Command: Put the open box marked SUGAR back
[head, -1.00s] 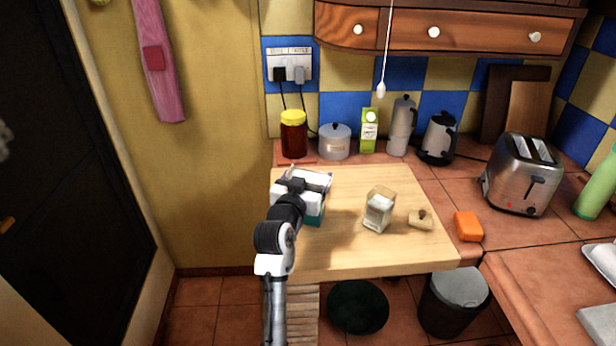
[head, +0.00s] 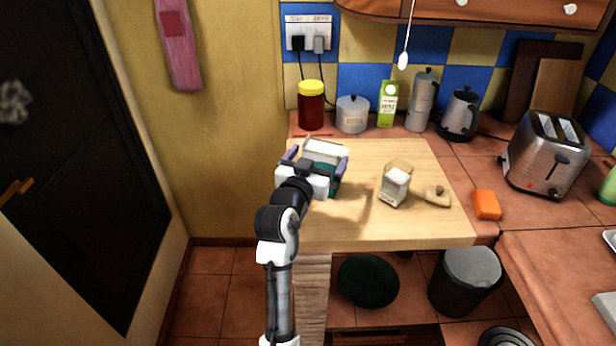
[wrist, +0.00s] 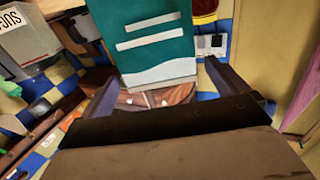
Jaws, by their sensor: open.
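A teal box (head: 331,184) with a pale top stands on the wooden board, beyond my gripper and partly hidden by it. In the wrist view its teal face (wrist: 157,45) shows two white bars and no readable name. My gripper (head: 317,158) is open, with a finger on either side of the box; the wrist view shows gaps beside it. A clear container (head: 396,186) with white contents stands to the right on the board.
A cork-like stopper (head: 437,196) and orange block (head: 486,205) lie to the right. The board's front (head: 400,228) is clear.

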